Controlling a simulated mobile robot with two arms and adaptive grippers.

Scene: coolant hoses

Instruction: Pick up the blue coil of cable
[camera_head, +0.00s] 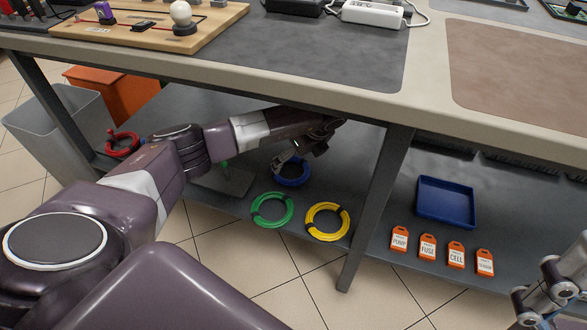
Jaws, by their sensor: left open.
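The blue coil of cable (296,182) lies on the lower shelf of the workbench, behind the green and yellow coils. My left arm reaches in under the tabletop from the left. My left gripper (281,163) is open at the upper left part of the blue coil and hides some of it. I cannot tell whether the fingers touch it. My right gripper (545,298) is partly in view at the lower right edge, far from the coils; its fingers are not clear.
A green coil (258,219) and a yellow coil (312,226) lie near the shelf's front edge, a red coil (122,152) at the left. A table leg (373,205) stands right of the yellow coil. Beyond it are a blue tray (445,203) and several orange tags (427,247).

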